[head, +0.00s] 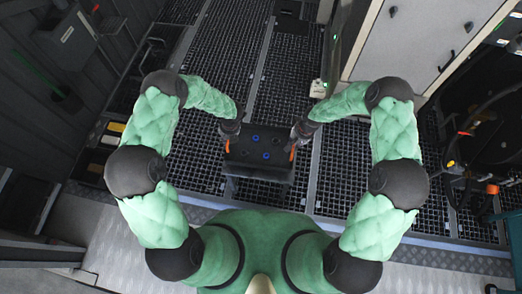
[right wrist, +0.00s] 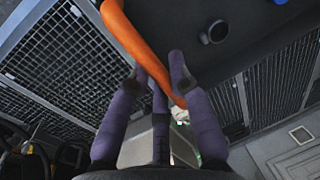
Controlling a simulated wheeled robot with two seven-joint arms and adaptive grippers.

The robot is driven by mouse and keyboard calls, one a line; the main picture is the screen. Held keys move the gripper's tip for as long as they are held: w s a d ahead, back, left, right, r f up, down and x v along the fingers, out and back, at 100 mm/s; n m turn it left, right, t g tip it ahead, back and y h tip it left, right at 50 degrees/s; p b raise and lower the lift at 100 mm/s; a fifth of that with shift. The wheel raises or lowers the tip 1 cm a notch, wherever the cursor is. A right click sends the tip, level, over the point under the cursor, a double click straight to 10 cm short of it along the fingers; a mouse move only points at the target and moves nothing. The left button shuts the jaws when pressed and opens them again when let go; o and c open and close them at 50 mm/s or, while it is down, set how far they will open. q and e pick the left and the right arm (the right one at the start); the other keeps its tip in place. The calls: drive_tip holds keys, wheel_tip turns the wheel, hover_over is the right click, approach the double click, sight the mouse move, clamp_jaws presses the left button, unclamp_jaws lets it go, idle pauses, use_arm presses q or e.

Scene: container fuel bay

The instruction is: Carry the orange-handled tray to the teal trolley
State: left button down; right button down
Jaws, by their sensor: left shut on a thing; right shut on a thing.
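The dark tray (head: 260,170) is in front of my body in the head view, with blue round pieces (head: 266,155) on its top. It has an orange handle at its left end (head: 227,146) and another at its right end (head: 292,153). My left gripper (head: 229,135) is shut on the left handle. My right gripper (head: 298,138) is shut on the right handle; in the right wrist view its purple fingers (right wrist: 160,70) close around the orange bar (right wrist: 132,40). A teal part (head: 492,222) shows at the right edge; I cannot tell whether it is the trolley.
A grey frame or stand (head: 258,190) shows below the tray; whether they touch is unclear. Dark grating floor (head: 285,65) lies open ahead. A white cabinet (head: 420,40) stands at the upper right, dark machinery with hoses (head: 480,130) at the right, and shelving (head: 100,145) at the left.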

use_arm(q)
drive_tip(key=shift+r, duration=0.1)
use_arm(e)
drive_tip(key=shift+r, duration=0.1)
idle(0.4)
